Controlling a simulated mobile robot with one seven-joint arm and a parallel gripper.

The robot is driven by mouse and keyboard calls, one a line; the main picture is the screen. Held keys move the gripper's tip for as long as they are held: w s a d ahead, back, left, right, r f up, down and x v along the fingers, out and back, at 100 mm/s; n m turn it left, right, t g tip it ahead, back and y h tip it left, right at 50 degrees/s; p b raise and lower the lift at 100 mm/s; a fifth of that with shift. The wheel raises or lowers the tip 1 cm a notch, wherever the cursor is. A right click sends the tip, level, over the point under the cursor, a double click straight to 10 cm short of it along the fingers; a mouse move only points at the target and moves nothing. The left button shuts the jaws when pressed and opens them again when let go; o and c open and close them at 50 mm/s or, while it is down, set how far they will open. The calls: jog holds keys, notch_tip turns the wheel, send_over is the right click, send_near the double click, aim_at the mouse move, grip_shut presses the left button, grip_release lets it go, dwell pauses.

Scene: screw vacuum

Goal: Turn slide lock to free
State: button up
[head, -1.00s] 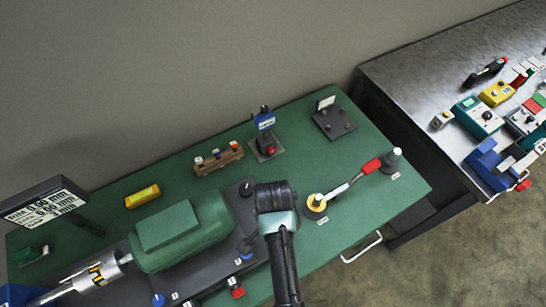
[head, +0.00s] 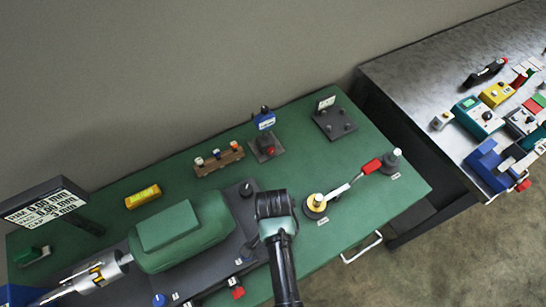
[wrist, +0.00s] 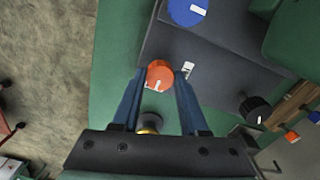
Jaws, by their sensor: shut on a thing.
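An orange-red knob (wrist: 159,75) with a white mark on top sits at the edge of a dark base plate (wrist: 195,45), beside a small white label. My gripper (wrist: 161,82) is shut on this knob, one blue finger on each side. In the head view my dark wrist hides most of the gripper (head: 247,254). I cannot read the label, so I cannot tell whether this knob is the slide lock.
A blue knob (wrist: 188,10) and a black knob (wrist: 256,108) stand on the same plate. The green machine housing (head: 185,230) is left of my arm. A red-handled lever (head: 345,187) lies to the right. A wooden rack (head: 218,160) stands behind.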

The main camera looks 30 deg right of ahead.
grip_shut()
jog(key=n+p, duration=0.2)
jog(key=n, duration=0.2)
jog(key=shift+r, duration=0.1)
jog(key=n+p, duration=0.1)
jog(key=n, duration=0.4)
jog(key=n+p, duration=0.1)
jog(key=n, duration=0.4)
jog(key=shift+n+p, duration=0.4)
jog(key=shift+n, duration=1.6)
